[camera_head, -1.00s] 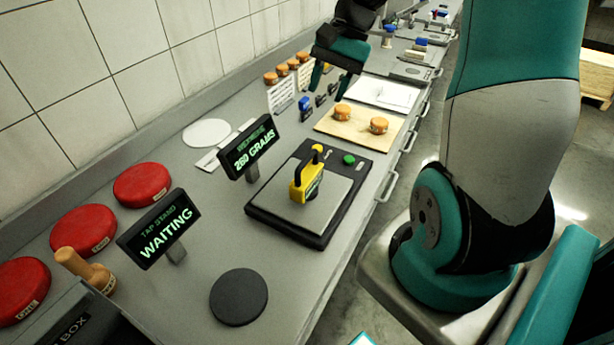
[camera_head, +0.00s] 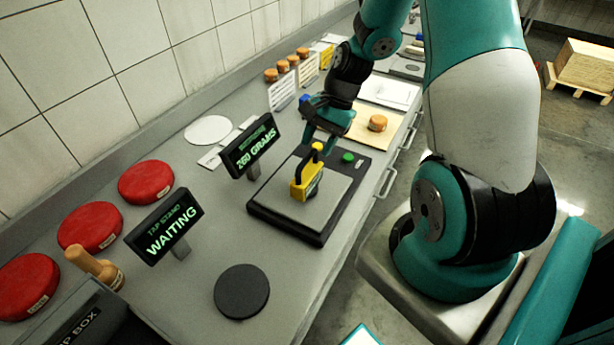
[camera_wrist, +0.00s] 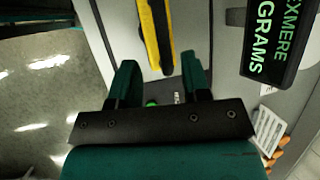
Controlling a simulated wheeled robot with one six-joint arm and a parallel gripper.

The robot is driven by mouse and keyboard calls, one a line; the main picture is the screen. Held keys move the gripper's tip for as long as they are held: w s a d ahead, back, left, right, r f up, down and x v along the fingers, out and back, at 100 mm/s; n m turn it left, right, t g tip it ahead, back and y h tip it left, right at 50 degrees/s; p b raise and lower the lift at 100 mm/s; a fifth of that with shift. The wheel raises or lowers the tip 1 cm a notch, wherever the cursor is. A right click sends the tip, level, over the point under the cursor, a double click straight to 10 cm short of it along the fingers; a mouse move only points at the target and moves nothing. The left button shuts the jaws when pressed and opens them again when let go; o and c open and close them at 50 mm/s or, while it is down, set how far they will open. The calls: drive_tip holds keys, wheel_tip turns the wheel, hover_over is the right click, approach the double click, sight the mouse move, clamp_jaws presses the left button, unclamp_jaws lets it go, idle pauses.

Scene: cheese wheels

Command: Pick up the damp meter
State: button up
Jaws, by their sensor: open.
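The damp meter (camera_head: 305,181), yellow with a black handle, stands on the plate of the black-framed scale (camera_head: 273,208). Its yellow and black body (camera_wrist: 155,38) shows in the wrist view just beyond the fingertips, roughly between the two fingers. My gripper (camera_head: 320,143) is open and empty, at the far side of the meter close to its handle. In the wrist view the two fingers of my gripper (camera_wrist: 159,72) stand apart. I cannot tell from the head view whether a finger touches the meter.
The scale's display (camera_head: 249,146) reads 260 grams and stands close on the left. A tap stand display (camera_head: 164,228) reads waiting. Red cheese wheels (camera_head: 146,182) line the wall. A dark round pad (camera_head: 241,291) lies in front. A board with an orange-brown piece (camera_head: 377,123) lies behind.

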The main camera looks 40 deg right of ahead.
sight(310, 154)
drive_tip(key=p+x, duration=0.1)
drive_tip(key=x, duration=0.3)
drive_tip(key=shift+w+a, duration=0.2)
drive_tip(key=shift+a, duration=0.05)
clamp_jaws()
